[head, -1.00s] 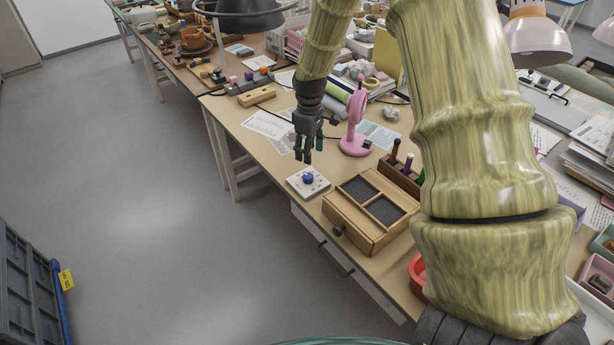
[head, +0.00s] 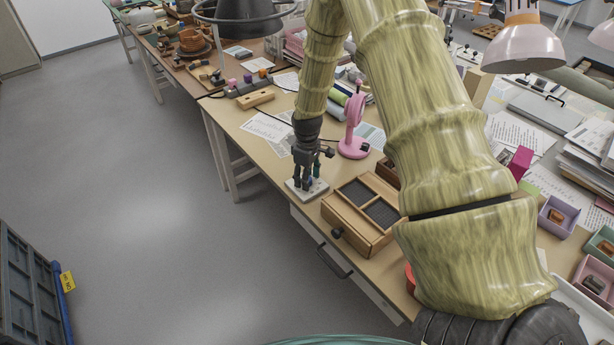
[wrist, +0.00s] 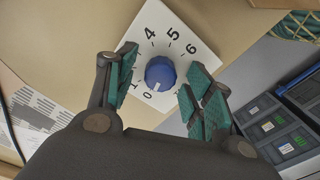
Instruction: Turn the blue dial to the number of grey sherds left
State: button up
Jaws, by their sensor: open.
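The blue dial (wrist: 160,72) sits on a white square plate (wrist: 186,28) printed with black numbers. In the wrist view 0, 1, 4, 5 and 6 can be read; my fingers cover others. A pale mark on the dial's lower edge points towards the 0. My gripper (wrist: 164,64) is open, its green-padded fingers on either side of the dial; whether they touch it I cannot tell. In the head view my gripper (head: 308,186) is down over the plate (head: 293,187) and hides the dial. I cannot make out any grey sherds for certain.
A wooden box (head: 345,222) with two dark compartments stands right of the plate. A pink stand (head: 353,135) is behind it. Papers (head: 264,127) lie at the back left. Small trays (head: 557,216) with pieces are at the right. The table's front edge is close to the plate.

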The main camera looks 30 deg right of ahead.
jog(key=shift+f, duration=0.15)
jog(key=c, duration=1)
jog(key=shift+c, duration=0.2)
jog(key=shift+m, duration=0.3)
jog(key=m, duration=0.6)
jog(key=shift+p, duration=0.35)
jog(key=m, duration=0.7)
jog(key=shift+p, duration=0.3)
jog(key=o, duration=1)
